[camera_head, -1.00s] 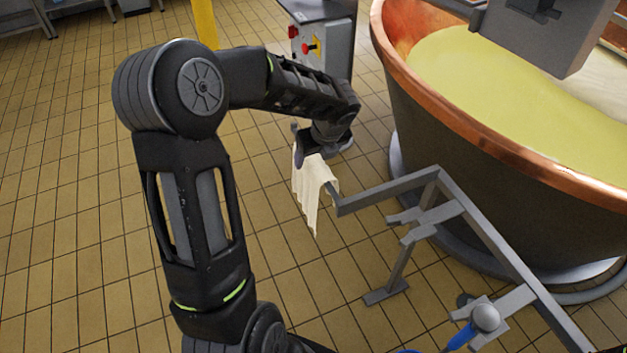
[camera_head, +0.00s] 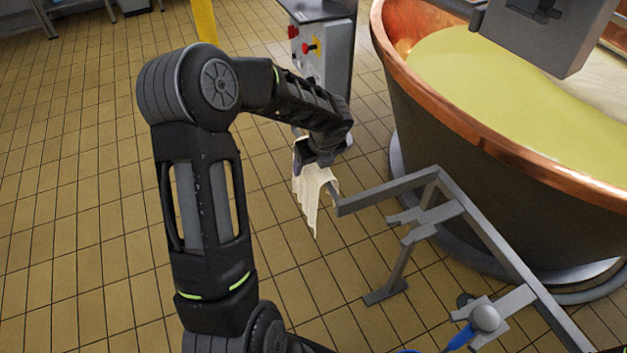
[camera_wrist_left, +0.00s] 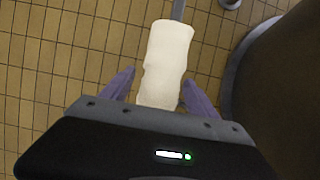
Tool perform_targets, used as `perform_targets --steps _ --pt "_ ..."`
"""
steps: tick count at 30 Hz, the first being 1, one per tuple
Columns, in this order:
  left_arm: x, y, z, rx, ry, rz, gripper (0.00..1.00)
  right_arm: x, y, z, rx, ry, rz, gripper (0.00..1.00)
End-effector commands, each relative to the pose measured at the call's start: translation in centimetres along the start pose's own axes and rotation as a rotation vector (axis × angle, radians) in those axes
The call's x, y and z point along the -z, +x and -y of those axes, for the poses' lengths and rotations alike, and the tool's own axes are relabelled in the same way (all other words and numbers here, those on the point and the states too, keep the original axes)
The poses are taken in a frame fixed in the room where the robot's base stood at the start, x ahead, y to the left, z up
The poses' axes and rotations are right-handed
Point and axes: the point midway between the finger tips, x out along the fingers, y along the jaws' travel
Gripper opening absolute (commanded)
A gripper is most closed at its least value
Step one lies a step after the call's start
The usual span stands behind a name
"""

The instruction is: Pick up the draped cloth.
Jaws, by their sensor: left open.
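The cream cloth (camera_head: 314,197) hangs draped over the end of a grey metal rail (camera_head: 390,190) beside the copper vat. In the left wrist view the cloth (camera_wrist_left: 165,62) shows from above as a pale strip, with the rail running out beyond its far end. My left gripper (camera_head: 318,155) is at the top of the cloth and hides part of it. In the left wrist view its two purple fingers (camera_wrist_left: 158,88) are open, one on each side of the near part of the cloth, with gaps between. My right gripper is not in view.
The large copper vat (camera_head: 490,165) with yellow liquid stands at the right. A grey control box (camera_head: 325,55) with red knobs stands behind my gripper. A blue-handled tool (camera_head: 462,337) is at the rail's lower end. The tiled floor at left is clear.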

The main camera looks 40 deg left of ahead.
Motion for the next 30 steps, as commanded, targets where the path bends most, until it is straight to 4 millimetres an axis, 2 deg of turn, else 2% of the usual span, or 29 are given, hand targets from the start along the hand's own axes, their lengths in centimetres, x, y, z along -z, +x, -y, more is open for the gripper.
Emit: perform_targets --steps 28,30 --pt "0.20 0.47 -0.02 -0.001 0.000 0.000 0.69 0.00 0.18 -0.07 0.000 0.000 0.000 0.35" --pt "0.20 0.46 -0.02 -0.001 0.000 0.000 0.63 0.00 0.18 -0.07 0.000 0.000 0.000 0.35"
